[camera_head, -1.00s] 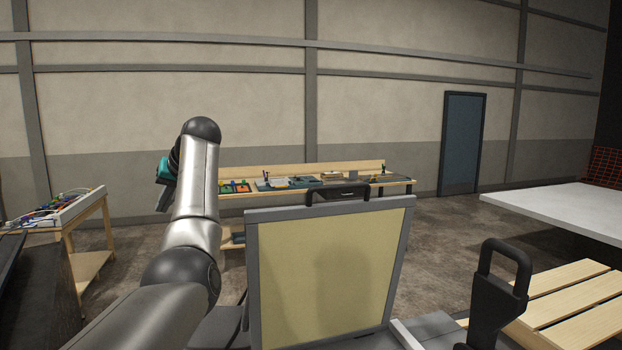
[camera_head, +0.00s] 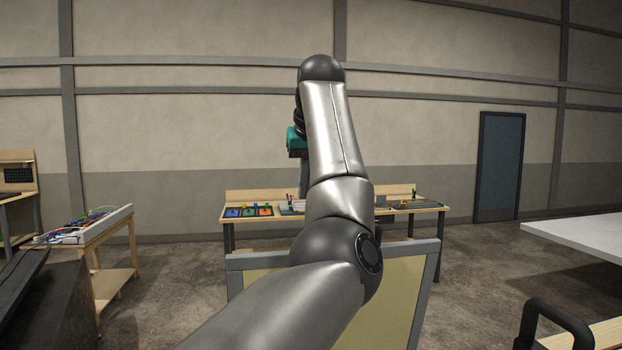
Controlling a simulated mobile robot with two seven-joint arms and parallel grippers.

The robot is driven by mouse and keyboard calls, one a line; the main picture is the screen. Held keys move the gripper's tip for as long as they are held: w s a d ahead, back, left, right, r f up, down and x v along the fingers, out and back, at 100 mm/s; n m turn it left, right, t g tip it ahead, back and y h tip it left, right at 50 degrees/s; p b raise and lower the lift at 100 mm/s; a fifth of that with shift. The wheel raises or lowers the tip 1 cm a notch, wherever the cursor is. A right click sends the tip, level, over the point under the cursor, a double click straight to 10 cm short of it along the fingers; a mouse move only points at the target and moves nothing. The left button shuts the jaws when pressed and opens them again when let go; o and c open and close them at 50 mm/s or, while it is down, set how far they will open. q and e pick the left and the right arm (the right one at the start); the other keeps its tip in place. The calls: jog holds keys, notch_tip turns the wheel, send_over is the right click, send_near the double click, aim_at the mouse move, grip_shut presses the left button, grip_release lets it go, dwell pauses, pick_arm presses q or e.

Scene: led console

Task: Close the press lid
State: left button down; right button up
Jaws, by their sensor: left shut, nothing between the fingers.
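The press lid (camera_head: 403,290) is a pale yellow panel in a grey frame. It stands raised, nearly upright, at the bottom middle of the head view. My left arm crosses in front of it and hides its middle and most of its handle. My left gripper (camera_head: 304,180) shows only as a small part below the teal wrist piece, beyond the lid's top edge in the picture. It is shut and empty; its fingertips are largely hidden by my arm. I cannot tell its distance from the lid. My right gripper is not in view.
A black loop handle (camera_head: 555,325) stands at the lower right. A white tabletop (camera_head: 585,235) is at the right edge. A wooden bench (camera_head: 420,205) with small items stands behind the lid. A side table (camera_head: 112,225) is at the left. Bare floor lies between.

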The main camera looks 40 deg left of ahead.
pick_arm(q)
jog(key=f, duration=0.2)
jog(key=f+p, duration=0.1)
jog(key=f, duration=0.2)
jog(key=shift+w+f, duration=0.2)
jog(key=shift+f, duration=0.1)
jog(key=shift+s+d+f, duration=0.15)
jog(key=shift+s+d, duration=0.15)
jog(key=shift+s, duration=0.05)
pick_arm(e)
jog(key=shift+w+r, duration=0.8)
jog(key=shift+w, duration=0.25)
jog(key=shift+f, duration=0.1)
